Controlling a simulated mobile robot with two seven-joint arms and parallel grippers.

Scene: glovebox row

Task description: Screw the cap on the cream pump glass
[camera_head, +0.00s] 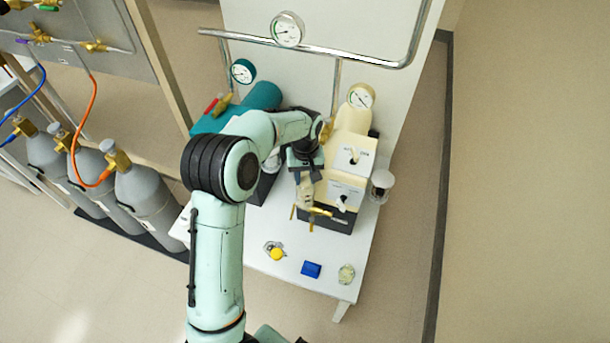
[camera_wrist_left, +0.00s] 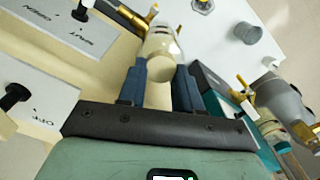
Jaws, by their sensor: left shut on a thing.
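My left gripper (camera_wrist_left: 160,90) comes down from above, its two blue fingers shut on a cream, rounded piece (camera_wrist_left: 159,52) with brass fittings at its far end. I cannot tell whether this piece is the cap. In the head view my left gripper (camera_head: 307,182) is over the front of the cream pump (camera_head: 349,159). A clear glass jar with a pale top (camera_head: 382,182) stands beside the pump on the right, apart from the gripper. Its top is too small to tell whether it is a cap. My right gripper is not in view.
On the white table (camera_head: 255,240), a yellow-knobbed metal piece (camera_head: 277,253), a blue block (camera_head: 311,269) and a pale green item (camera_head: 346,274) lie near the front edge. The teal pump (camera_head: 262,97) stands left. Gauges and a pipe (camera_head: 320,50) are behind. Grey gas cylinders (camera_head: 143,195) stand left.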

